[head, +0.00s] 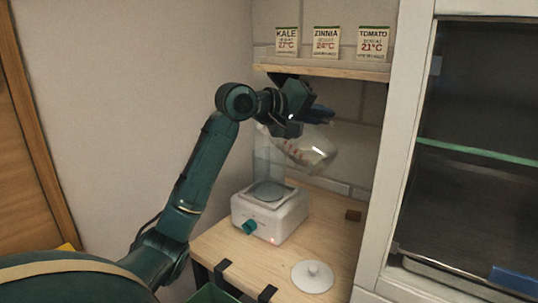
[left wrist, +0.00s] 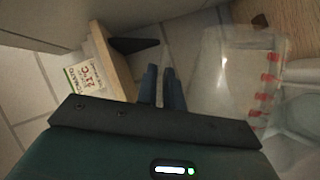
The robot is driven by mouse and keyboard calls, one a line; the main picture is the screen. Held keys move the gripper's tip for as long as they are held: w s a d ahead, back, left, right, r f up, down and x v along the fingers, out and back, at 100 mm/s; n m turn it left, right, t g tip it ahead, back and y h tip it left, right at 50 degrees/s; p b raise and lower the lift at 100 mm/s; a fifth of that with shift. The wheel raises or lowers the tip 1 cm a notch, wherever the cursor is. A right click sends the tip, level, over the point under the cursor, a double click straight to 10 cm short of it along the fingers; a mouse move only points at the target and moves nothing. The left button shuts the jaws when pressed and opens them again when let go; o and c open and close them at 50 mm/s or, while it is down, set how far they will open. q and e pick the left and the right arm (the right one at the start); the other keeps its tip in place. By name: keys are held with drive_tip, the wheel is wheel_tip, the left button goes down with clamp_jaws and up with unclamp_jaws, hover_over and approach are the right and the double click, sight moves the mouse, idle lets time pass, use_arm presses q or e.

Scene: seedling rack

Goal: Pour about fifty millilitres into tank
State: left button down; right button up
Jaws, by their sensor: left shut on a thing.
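My left gripper (head: 318,114) is shut on a clear measuring jug (head: 312,153) with red marks. The jug is tilted, its left end close to the clear tank (head: 264,158). The tank stands on a white base unit (head: 268,218) with a teal knob. I cannot tell the liquid level, or whether liquid is flowing. In the left wrist view the dark blue fingers (left wrist: 162,88) are close together, and the jug (left wrist: 232,75) with its red marks is at right. My right gripper is not in view.
A white round lid (head: 312,277) lies on the wooden bench (head: 226,243), front right. A wooden shelf (head: 325,68) with KALE, ZINNIA and TOMATO cards is just above the gripper. A white-framed cabinet (head: 385,190) stands at right.

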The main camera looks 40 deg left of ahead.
use_arm(q)
drive_tip(key=shift+a+r+n+h, duration=0.4)
drive_tip(key=shift+a+r+n, duration=0.2)
drive_tip(key=shift+a+r, duration=0.15)
drive_tip(key=shift+r+b, duration=0.15)
drive_tip(key=shift+b, duration=0.15)
drive_tip(key=shift+a+r, duration=0.1)
drive_tip(key=shift+a, duration=0.15)
drive_tip(key=shift+a+t, duration=0.15)
drive_tip(key=shift+t, duration=0.15)
idle(0.3)
drive_tip(key=shift+w+a+r+n+p, duration=0.1)
drive_tip(key=shift+a+r+n+p, duration=0.2)
drive_tip(key=shift+a+n+p, duration=0.25)
idle(1.1)
